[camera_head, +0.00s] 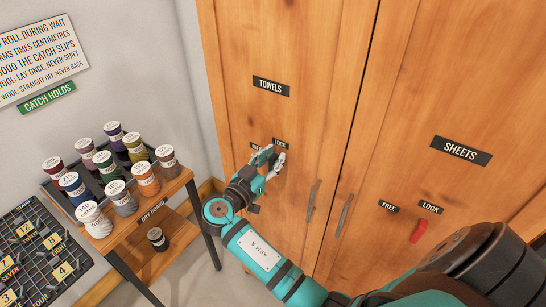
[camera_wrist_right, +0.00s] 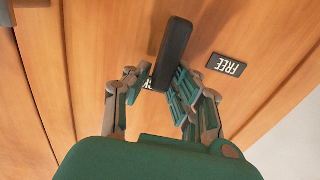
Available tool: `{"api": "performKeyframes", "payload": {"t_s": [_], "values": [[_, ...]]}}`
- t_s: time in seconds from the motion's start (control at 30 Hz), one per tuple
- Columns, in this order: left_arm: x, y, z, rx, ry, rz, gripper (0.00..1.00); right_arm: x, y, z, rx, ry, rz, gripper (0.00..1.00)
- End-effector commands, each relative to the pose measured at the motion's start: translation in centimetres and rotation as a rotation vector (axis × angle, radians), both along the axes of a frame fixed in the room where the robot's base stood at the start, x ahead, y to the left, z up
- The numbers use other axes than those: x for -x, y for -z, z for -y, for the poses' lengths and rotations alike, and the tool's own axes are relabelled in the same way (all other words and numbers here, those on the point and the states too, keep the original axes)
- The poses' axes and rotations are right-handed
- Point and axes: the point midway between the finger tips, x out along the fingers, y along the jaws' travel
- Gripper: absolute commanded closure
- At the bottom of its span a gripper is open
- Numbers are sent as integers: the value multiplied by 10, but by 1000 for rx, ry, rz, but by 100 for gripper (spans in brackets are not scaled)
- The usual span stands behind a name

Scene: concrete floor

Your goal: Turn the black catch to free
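My right gripper (camera_head: 274,158) is at the towels door (camera_head: 290,60), in front of the small labels there. In the right wrist view the black catch (camera_wrist_right: 172,52) is a dark bar standing between the fingers of this gripper (camera_wrist_right: 160,85). The fingers are apart, one on each side of the catch's lower end; firm contact cannot be made out. That end covers part of the LOCK label (camera_wrist_right: 148,84). The FREE label (camera_wrist_right: 226,65) is to the right, clear of the catch. In the head view my gripper hides most of the catch. My left gripper is out of view.
The sheets door (camera_head: 480,80) has a red catch (camera_head: 418,232) below its own FREE and LOCK labels. Two door handles (camera_head: 311,201) (camera_head: 341,215) flank the middle seam.

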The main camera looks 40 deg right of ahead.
Motion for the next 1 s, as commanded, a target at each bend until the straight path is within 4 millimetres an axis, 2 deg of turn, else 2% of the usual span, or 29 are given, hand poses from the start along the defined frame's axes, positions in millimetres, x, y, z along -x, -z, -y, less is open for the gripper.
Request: {"api": "performKeyframes", "payload": {"t_s": [0.03, 0.13, 0.17, 0.63, 1.0], "values": [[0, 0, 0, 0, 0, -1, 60, 0, 0, 0, 0, 0, 0, 86], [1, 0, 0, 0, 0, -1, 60, 0, 0, 0, 0, 0, 0, 99], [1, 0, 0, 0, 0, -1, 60, 0, 0, 0, 0, 0, 0, 100], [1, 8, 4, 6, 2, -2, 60, -2, 1, 0, 26, 2, -60, 100], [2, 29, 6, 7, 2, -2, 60, -9, 3, -3, 135, 2, -324, 100]]}}
